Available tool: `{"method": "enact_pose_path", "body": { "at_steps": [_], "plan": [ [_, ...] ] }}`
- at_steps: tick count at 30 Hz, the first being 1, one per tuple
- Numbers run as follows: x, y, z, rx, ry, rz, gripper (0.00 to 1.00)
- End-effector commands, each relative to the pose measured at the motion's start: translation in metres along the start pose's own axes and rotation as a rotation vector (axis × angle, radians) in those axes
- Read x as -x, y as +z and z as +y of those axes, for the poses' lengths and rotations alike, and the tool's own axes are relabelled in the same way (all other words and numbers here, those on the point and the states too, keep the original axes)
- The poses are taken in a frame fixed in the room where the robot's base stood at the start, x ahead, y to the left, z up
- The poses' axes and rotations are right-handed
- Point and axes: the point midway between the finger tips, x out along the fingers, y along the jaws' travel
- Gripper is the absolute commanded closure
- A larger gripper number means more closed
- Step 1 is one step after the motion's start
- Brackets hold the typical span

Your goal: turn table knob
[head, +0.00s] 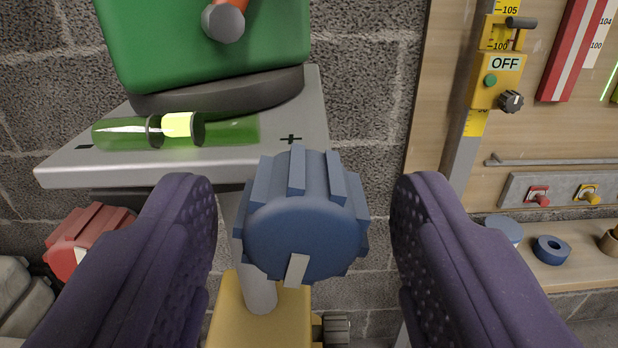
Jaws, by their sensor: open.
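A blue ribbed knob (305,215) with a pale pointer mark at its lower edge sits at the centre of the head view, below a grey tilting table (312,125). The table carries a green bubble level (178,130) and "-" and "+" marks at its ends. My gripper (308,225) is open, with one purple padded finger on each side of the blue knob. There is a visible gap between the knob and each finger. A red knob (88,238) with a pale mark shows at the left, partly hidden by the left finger.
A green block (205,45) with a dark base stands on the table. A yellow block (258,318) is below the blue knob. At right, a yellow device marked OFF (497,80) is on a scale post. A wooden shelf (580,275) holds blue and brown rings.

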Motion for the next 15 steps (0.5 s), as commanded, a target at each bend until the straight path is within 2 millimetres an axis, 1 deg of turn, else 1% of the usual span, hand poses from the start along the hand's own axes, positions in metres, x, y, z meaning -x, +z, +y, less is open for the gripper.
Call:
{"method": "enact_pose_path", "body": {
  "at_steps": [6,7,8,9,11,12,13,14,15],
  "plan": [
    [-0.0010,-0.0005,0.0000,0.000,0.000,0.000,0.43],
    [-0.0010,-0.0005,0.0000,0.000,0.000,0.000,0.48],
    [-0.0009,-0.0005,0.0000,0.000,0.000,0.000,0.55],
    [-0.0009,-0.0005,0.0000,0.000,0.000,0.000,0.64],
    [-0.0009,-0.0005,0.0000,-0.001,0.000,0.000,0.78],
    [-0.0008,-0.0005,0.0000,-0.001,0.000,0.000,0.87],
    [-0.0008,-0.0005,0.0000,-0.001,0.000,0.000,0.94],
    [-0.0008,-0.0005,0.0000,-0.001,0.000,0.000,0.99],
    [-0.0008,-0.0005,0.0000,-0.001,0.000,0.000,0.99]
  ]
}}
